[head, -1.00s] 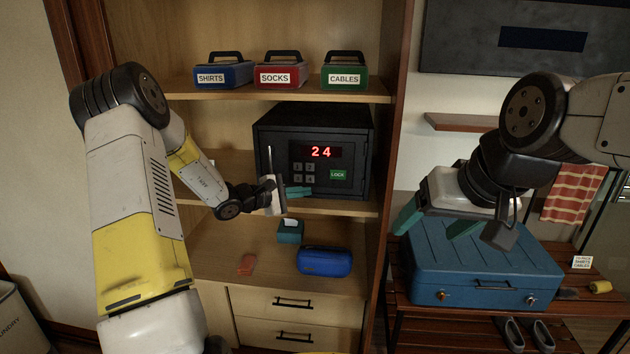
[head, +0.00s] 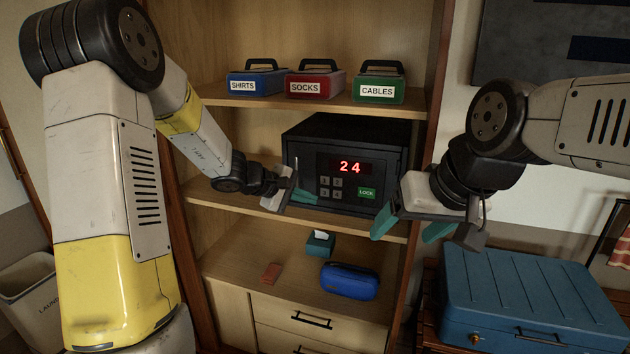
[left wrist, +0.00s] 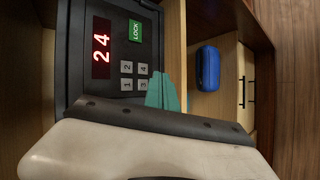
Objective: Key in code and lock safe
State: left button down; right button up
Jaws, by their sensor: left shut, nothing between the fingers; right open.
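The black safe (head: 350,158) stands on the middle shelf with its door closed. Its red display (head: 350,167) reads 24. Below the display are the number keys 1 to 4 (head: 332,188) and a green LOCK key (head: 367,193). My left gripper (head: 311,199) is shut and empty, its teal fingertips in front of the safe's lower left, below the number keys. In the left wrist view its fingers (left wrist: 163,92) lie beside keys 3 and 4, and the safe (left wrist: 105,50) appears turned sideways. My right gripper (head: 410,226) is open and empty, right of the safe.
Blue SHIRTS (head: 256,80), red SOCKS (head: 315,82) and green CABLES (head: 378,85) boxes stand on the shelf above. A blue pouch (head: 349,281), teal box (head: 320,244) and reddish block (head: 271,273) lie below. A blue case (head: 530,290) sits at right.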

pick_arm(q)
jog(key=shift+w, duration=0.1)
send_near(332, 187)
jog(key=shift+w+d+f, duration=0.25)
jog(key=shift+d+f, duration=0.35)
jog(key=shift+f, duration=0.05)
jog(key=shift+w+d+f, duration=0.25)
jog(key=shift+d+f, duration=0.3)
jog(key=shift+f, duration=0.05)
dwell(1.5)
jog(key=shift+w+d, duration=0.15)
jog(key=shift+w, duration=0.25)
jog(key=shift+w+d, duration=0.1)
jog(key=shift+w, duration=0.2)
dwell(0.5)
jog(key=shift+s, duration=0.1)
jog(key=shift+s+a, duration=0.25)
jog(key=shift+s, duration=0.35)
jog(key=shift+s+a, duration=0.25)
jog(key=shift+s, duration=0.55)
jog(key=shift+s+a, duration=0.3)
jog(key=shift+s, duration=0.5)
jog(key=shift+s+a, duration=0.25)
jog(key=shift+s, duration=0.55)
